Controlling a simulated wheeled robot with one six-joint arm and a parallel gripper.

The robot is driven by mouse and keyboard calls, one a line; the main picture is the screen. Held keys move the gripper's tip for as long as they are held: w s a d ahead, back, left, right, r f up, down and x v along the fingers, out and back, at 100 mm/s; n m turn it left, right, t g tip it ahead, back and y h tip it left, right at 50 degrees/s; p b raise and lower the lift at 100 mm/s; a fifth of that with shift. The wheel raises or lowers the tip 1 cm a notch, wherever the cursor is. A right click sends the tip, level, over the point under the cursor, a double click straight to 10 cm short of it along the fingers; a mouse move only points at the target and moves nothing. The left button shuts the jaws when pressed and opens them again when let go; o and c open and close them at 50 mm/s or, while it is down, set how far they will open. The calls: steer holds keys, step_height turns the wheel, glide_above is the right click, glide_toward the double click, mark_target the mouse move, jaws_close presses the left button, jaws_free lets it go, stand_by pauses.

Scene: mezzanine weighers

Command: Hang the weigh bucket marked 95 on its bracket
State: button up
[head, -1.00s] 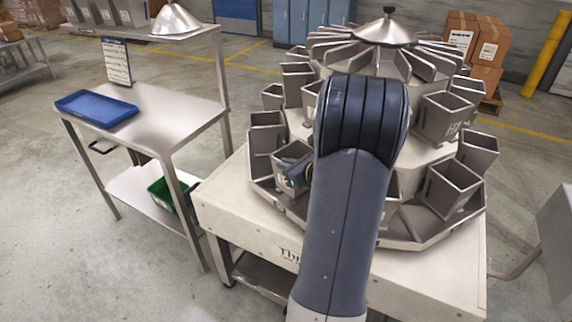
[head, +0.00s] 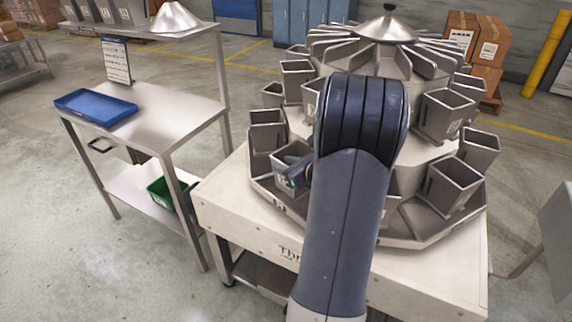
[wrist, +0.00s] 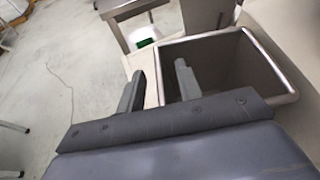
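A steel weigh bucket (head: 291,156) with an open top sits in the lower ring of the weigher, left of my arm. Its label is too small and too covered to read, so I cannot tell if it is the one marked 95. My gripper (head: 297,178) is at this bucket's front side, mostly hidden behind my arm. In the wrist view the fingers (wrist: 161,85) stand apart with a visible gap, close to the left edge of an open, empty bucket (wrist: 238,72). Touch is unclear. The bracket behind the bucket is hidden.
More buckets (head: 452,185) crowd the ring on both sides of my arm. The weigher's pale base (head: 240,215) lies below. To the left, a steel bench (head: 175,112) holds a blue tray (head: 96,108), with a green bin (head: 160,191) on its lower shelf. Several buckets stand on the shelf above.

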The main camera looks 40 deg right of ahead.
steer(key=shift+s, duration=0.1)
steer(key=v, duration=1)
steer(key=shift+s+r, duration=0.2)
steer(key=shift+s, duration=0.1)
steer(key=shift+w, duration=0.15)
steer(key=x, duration=1.1)
steer(key=shift+s+r+p, duration=0.2)
steer(key=shift+r+p, duration=0.1)
steer(key=shift+f, duration=0.2)
